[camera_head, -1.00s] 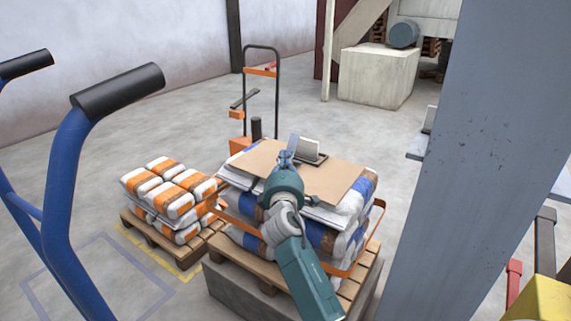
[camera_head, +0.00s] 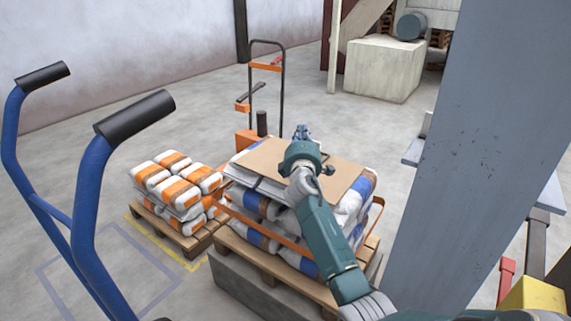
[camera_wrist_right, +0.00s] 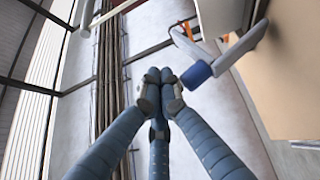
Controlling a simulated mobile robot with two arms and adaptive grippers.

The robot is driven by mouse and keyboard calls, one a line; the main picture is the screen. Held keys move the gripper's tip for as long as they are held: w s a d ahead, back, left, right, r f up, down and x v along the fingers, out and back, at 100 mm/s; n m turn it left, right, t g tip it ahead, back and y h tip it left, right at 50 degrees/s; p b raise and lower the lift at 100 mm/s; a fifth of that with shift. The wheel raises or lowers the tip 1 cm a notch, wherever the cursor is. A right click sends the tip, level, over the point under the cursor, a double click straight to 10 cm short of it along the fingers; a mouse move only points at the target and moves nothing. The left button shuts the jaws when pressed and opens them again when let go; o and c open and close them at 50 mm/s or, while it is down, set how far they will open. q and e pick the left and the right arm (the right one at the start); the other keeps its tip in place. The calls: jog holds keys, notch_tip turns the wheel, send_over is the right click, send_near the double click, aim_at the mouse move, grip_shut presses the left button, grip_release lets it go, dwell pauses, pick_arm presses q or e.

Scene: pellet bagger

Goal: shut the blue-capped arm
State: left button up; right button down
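The blue-capped arm shows in the right wrist view as a pale grey bent bar with a blue cap (camera_wrist_right: 197,75) on its end. It lies right of my right gripper's fingertips (camera_wrist_right: 160,80), with a small gap in the picture. The fingers are drawn together with nothing visible between them. In the head view my right gripper (camera_head: 302,132) is stretched forward above the cardboard on the bag stack. I cannot make out the blue-capped arm in the head view. My left gripper is not in view.
A grey column (camera_head: 480,150) stands close on the right. A pallet of blue-banded bags under a cardboard sheet (camera_head: 262,158) is below my right arm. Orange-banded bags (camera_head: 180,185) and a blue-framed cart with black grips (camera_head: 135,115) are left. Open floor lies behind.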

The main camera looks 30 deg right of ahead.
jog(key=shift+w+d+r, duration=0.1)
jog(key=shift+w+d, duration=0.15)
jog(key=shift+d, duration=0.25)
jog(key=shift+w+d+r, duration=0.1)
jog(key=shift+w+d, duration=0.1)
jog(key=shift+d, duration=0.3)
dwell(0.7)
